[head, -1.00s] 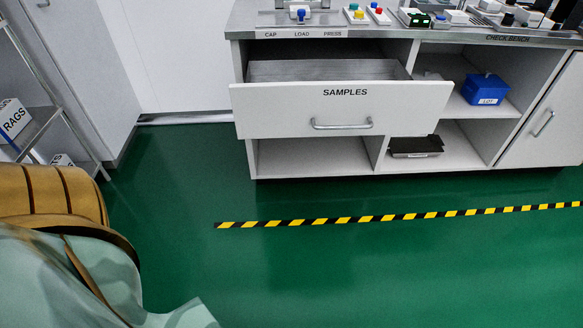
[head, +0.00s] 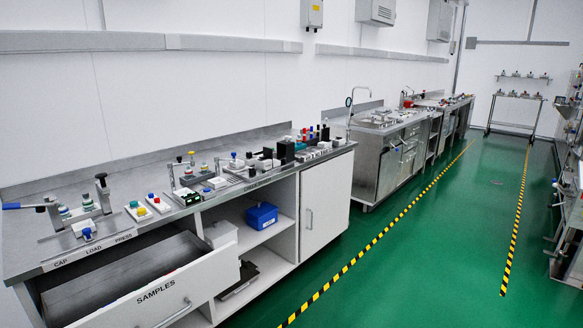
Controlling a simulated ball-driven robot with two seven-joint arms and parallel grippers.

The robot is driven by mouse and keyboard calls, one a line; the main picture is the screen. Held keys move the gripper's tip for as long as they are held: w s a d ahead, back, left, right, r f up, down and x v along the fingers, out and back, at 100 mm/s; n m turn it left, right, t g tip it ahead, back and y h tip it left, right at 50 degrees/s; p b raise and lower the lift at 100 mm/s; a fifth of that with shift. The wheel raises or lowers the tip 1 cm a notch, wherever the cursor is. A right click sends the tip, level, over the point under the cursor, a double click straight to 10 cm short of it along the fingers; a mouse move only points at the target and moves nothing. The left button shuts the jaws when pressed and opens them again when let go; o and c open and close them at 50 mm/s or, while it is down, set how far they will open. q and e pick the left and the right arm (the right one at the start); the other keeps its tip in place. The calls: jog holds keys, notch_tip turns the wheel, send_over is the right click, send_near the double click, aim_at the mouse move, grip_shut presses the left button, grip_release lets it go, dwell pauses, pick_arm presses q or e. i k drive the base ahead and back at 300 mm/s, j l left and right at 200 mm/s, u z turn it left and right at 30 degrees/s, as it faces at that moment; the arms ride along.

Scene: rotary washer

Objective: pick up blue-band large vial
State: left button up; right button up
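I cannot make out a blue-band large vial for certain in the head view. Small upright pieces with red, blue and dark tops (head: 312,133) stand toward the far end of the near bench, too small to tell apart. The drawer marked SAMPLES (head: 150,305) is pulled open at the lower left. Its visible inside is mostly bare grey, with tiny coloured bits near the front wall that I cannot identify. Neither of my grippers is in view.
A press with a blue lever (head: 40,207) and button boxes (head: 159,203) stand on the near bench. A blue bin (head: 262,216) sits on its shelf. A sink bench (head: 380,165) stands farther on. Green floor with striped tape (head: 370,250) lies clear at right.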

aim_at(64, 211)
jog(key=u, duration=1.35)
jog(key=z, duration=0.5)
jog(key=i+j+z, duration=0.2)
jog(key=j+z, duration=0.15)
jog(key=i+j+z, duration=0.15)
jog(key=j+z, duration=0.2)
jog(key=i+j+z, duration=0.1)
jog(key=j+z, duration=0.2)
jog(key=j, duration=0.1)
